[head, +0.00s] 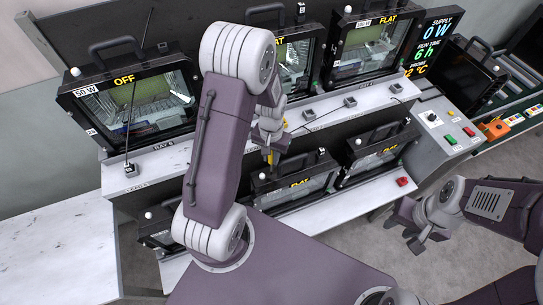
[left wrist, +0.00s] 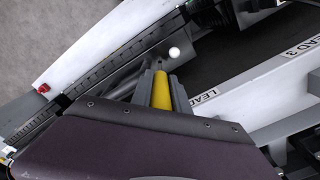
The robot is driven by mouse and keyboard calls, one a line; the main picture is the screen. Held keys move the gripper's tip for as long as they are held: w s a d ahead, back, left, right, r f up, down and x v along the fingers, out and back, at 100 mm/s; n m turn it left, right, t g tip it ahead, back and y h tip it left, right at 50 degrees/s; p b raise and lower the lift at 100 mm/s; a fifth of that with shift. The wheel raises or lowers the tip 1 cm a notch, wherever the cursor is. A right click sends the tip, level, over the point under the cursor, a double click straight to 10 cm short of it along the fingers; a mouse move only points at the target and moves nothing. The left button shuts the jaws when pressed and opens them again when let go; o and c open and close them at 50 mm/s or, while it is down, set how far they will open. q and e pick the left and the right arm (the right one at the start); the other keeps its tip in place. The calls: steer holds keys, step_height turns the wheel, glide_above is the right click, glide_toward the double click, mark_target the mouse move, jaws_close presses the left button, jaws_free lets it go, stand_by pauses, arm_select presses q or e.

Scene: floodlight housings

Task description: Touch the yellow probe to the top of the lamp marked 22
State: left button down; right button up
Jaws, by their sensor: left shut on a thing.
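My left gripper (head: 270,138) is shut on the yellow probe (head: 270,158), in front of the middle of the rack. In the left wrist view the probe (left wrist: 162,90) lies between the fingers. Several black floodlights stand on two shelves: an upper-left lamp (head: 130,95) reading OFF, an upper-middle lamp (head: 297,60) partly behind my arm, an upper-right lamp (head: 367,45), and lower lamps (head: 295,187) and (head: 378,155). Their small number tags are too small to read, so I cannot tell which is 22. My right gripper (head: 414,226) is open and empty at the right.
The upper shelf (head: 150,168) carries small grey blocks and cables. A supply display (head: 430,45) reads 0 W. A control box (head: 445,125) with coloured buttons stands at the right. A red button (head: 402,182) sits on the lower shelf. A white table (head: 55,245) is at the left.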

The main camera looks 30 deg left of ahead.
arm_select(q)
steer(key=shift+d, duration=0.1)
steer(key=shift+f+b, duration=0.4)
steer(key=shift+f, duration=0.05)
stand_by(0.6)
steer(key=shift+s, duration=0.1)
stand_by(0.9)
step_height(320, 180, up, 7)
steer(key=p, duration=0.6)
steer(key=shift+p, duration=0.4)
stand_by(0.7)
